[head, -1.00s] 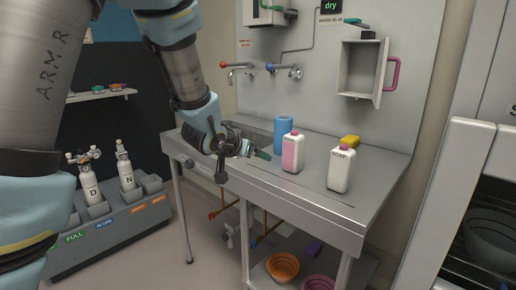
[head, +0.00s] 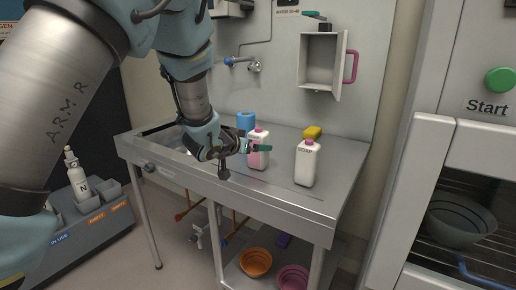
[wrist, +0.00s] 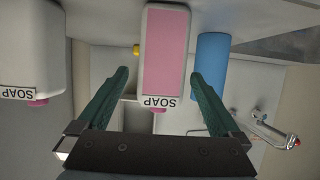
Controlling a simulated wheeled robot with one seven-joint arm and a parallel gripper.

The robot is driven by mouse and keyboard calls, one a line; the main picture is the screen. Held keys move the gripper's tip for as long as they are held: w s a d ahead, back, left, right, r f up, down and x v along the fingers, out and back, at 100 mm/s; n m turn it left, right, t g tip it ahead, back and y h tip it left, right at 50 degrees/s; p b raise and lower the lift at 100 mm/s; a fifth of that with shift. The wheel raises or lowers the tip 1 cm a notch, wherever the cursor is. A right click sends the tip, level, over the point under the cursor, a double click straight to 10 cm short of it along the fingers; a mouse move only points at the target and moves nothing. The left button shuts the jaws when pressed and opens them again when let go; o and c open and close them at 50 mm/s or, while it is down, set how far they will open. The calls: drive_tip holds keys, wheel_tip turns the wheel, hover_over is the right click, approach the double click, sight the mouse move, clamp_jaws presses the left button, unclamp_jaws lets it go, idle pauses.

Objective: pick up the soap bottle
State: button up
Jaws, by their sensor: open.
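Two white bottles with pink caps, both marked SOAP, stand upright on the steel counter (head: 235,187). One has a pink front panel (head: 259,160); the other is plain white (head: 306,165), to its right. My gripper (head: 258,147) is open and empty in front of the pink-panelled bottle, covering part of its left side in the head view. In the wrist view, which is upside down, the pink-panelled bottle (wrist: 166,60) appears between the green fingers of my gripper (wrist: 160,73). The plain white bottle (wrist: 30,50) is outside them at the left. I see no finger contact.
A sink basin (head: 180,140) is at the left. An open wall cabinet (head: 322,66) hangs above. Orange (head: 255,262) and pink (head: 292,279) bowls sit below.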

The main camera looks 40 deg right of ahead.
drive_tip(key=shift+p+x, duration=0.55)
drive_tip(key=shift+x, duration=1.3)
drive_tip(key=shift+w+r, duration=0.1)
drive_tip(key=shift+w, duration=0.05)
clamp_jaws()
